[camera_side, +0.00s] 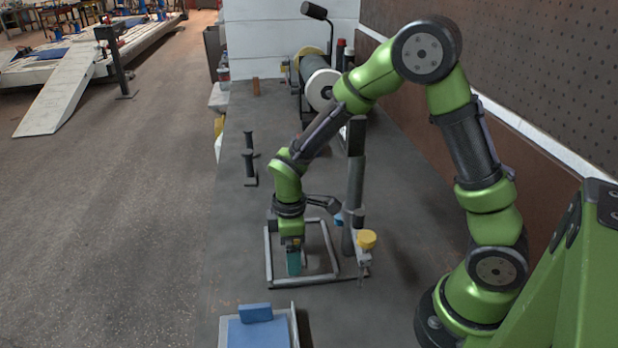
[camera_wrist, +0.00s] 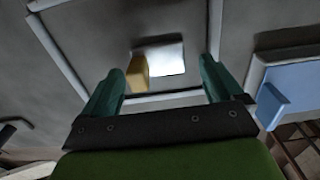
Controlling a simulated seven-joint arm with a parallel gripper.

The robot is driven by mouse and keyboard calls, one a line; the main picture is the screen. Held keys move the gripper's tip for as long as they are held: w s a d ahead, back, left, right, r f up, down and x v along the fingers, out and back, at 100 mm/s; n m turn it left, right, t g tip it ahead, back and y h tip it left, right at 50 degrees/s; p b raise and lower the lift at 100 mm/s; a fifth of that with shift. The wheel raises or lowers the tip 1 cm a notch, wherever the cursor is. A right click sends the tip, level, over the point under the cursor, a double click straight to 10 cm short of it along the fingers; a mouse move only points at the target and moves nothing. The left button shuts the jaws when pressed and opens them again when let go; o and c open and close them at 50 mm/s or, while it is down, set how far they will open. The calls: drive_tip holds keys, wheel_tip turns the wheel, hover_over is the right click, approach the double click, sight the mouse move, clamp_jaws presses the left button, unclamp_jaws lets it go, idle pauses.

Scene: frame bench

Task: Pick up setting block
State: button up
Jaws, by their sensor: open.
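My gripper (camera_side: 293,262), with teal fingers, points down inside a grey rectangular frame (camera_side: 267,262) lying on the bench. In the wrist view my gripper (camera_wrist: 162,66) has its fingers wide apart. A small tan block (camera_wrist: 139,71) shows between them, beside a bright white patch (camera_wrist: 168,60); whether it touches either finger is hard to tell. In the side view this block is hidden or too small to make out. A blue block (camera_side: 255,312) stands on a blue-topped tray, apart from my gripper; it also shows in the wrist view (camera_wrist: 273,104). Which block is the setting block is not clear.
The tray (camera_side: 258,335) is at the front edge of the side view. A dark post (camera_side: 354,195) and a yellow knob (camera_side: 366,239) stand right of the frame. A white roll (camera_side: 321,90) is at the back.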

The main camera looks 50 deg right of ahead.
drive_tip(key=shift+f, duration=0.3)
drive_tip(key=c, duration=1.3)
drive_tip(key=shift+r, duration=0.15)
